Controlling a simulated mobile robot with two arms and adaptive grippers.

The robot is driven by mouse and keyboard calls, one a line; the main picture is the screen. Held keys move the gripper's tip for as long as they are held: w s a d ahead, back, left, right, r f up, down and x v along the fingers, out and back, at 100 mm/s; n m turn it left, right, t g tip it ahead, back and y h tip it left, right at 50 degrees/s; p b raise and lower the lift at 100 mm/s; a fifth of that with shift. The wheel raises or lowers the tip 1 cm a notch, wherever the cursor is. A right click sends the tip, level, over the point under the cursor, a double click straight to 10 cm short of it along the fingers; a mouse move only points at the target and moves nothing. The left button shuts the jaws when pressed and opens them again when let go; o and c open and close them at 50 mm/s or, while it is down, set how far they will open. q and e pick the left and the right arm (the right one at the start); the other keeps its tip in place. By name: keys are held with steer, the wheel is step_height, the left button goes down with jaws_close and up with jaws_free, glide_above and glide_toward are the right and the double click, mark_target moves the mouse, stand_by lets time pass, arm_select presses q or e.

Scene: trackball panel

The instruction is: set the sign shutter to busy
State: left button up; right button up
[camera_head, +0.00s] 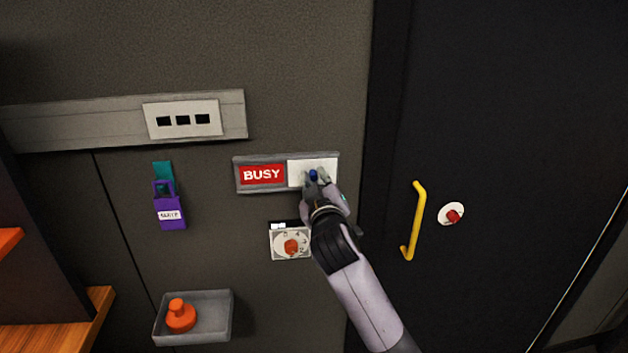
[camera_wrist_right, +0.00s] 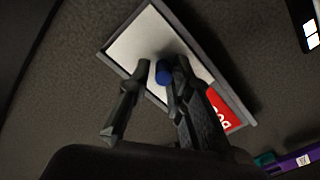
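The sign (camera_head: 237,176) is a grey frame on the wall with a red BUSY field (camera_head: 262,174) showing in its left half. The white shutter (camera_head: 325,164) covers the right half and carries a blue knob (camera_head: 313,175). My right gripper (camera_head: 314,184) is at the knob. In the right wrist view the blue knob (camera_wrist_right: 163,72) sits between the two fingertips (camera_wrist_right: 158,84), close to the right-hand finger, with a small gap to the other finger. The gripper looks partly open around the knob. My left gripper is not in view.
A dial with a red knob (camera_head: 291,246) is just below the sign, beside my right forearm. A purple tag (camera_head: 169,210) hangs to the left, above a grey tray (camera_head: 222,318) with an orange object (camera_head: 180,316). A dark door with a yellow handle (camera_head: 416,215) is on the right.

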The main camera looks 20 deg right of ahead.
steer(key=shift+o, duration=1.4)
steer(key=shift+f, duration=0.15)
steer(key=v, duration=1.2)
